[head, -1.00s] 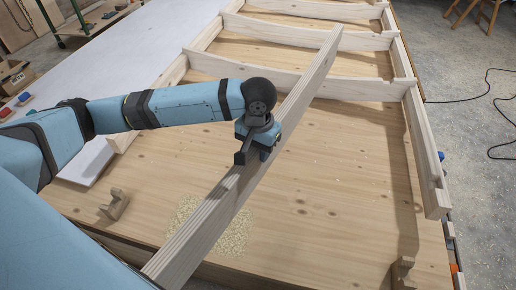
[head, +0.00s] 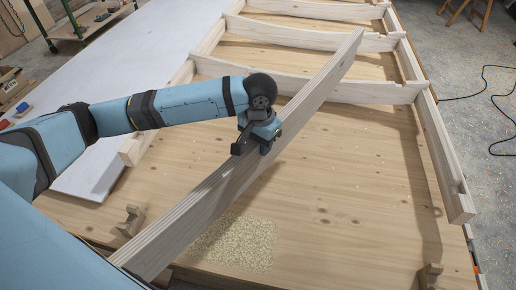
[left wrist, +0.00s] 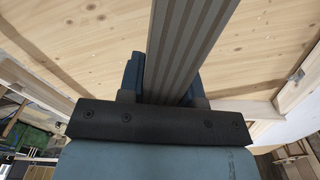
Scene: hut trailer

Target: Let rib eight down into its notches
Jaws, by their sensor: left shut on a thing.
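Rib eight (head: 185,216) is a long pale laminated board, slightly curved. It runs diagonally in the head view from the lower left to the upper right, above the wooden table. My left gripper (head: 264,143) is shut on it near its middle. In the left wrist view the rib (left wrist: 183,45) passes between the fingers (left wrist: 160,84). The left side rail (head: 133,151) and right side rail (head: 440,150) of the frame lie along the table. A notch shows near the right rail's near end (head: 459,187). My right gripper is not in view.
Several fitted ribs, the nearest one (head: 380,91), cross between the rails farther back. Small wooden blocks stand on the table (head: 350,190) at near left (head: 131,221) and near right (head: 430,277). Wood shavings (head: 235,243) lie near the front. A cable (head: 490,95) lies on the floor.

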